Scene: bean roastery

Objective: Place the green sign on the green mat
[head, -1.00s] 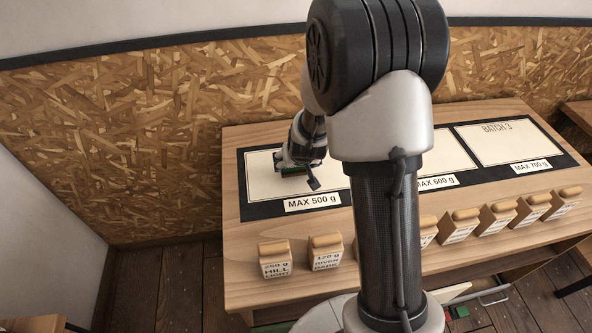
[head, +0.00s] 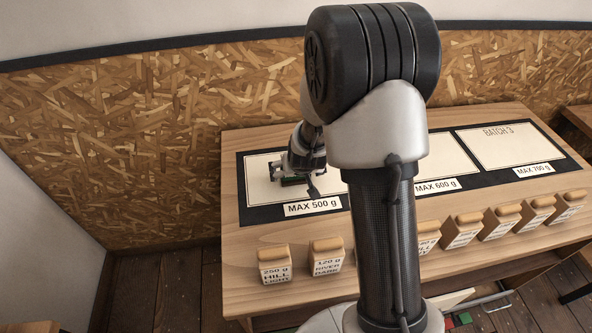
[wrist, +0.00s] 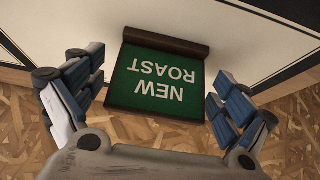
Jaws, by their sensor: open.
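The green sign (wrist: 158,80), with a dark brown edge and white "NEW ROAST" lettering, is on the pale panel at the bench's left end. It is upside down in the wrist view. In the head view, only a small green strip of the sign (head: 294,181) shows below my gripper (head: 300,168). In the wrist view, my gripper (wrist: 158,88) is open, with one blue-padded finger on each side of the sign and a gap visible on both sides. I cannot make out the green mat for certain; a small green patch (head: 449,323) shows low beside my arm's base.
The "MAX 500 g" label (head: 313,207) is in front of the sign. Several labelled bags, such as "HILL LIGHT" (head: 275,268), line the bench's front edge. A chipboard wall (head: 120,140) stands behind. The "BATCH 3" panel (head: 508,147) is bare. A red patch (head: 463,319) lies beside the green one.

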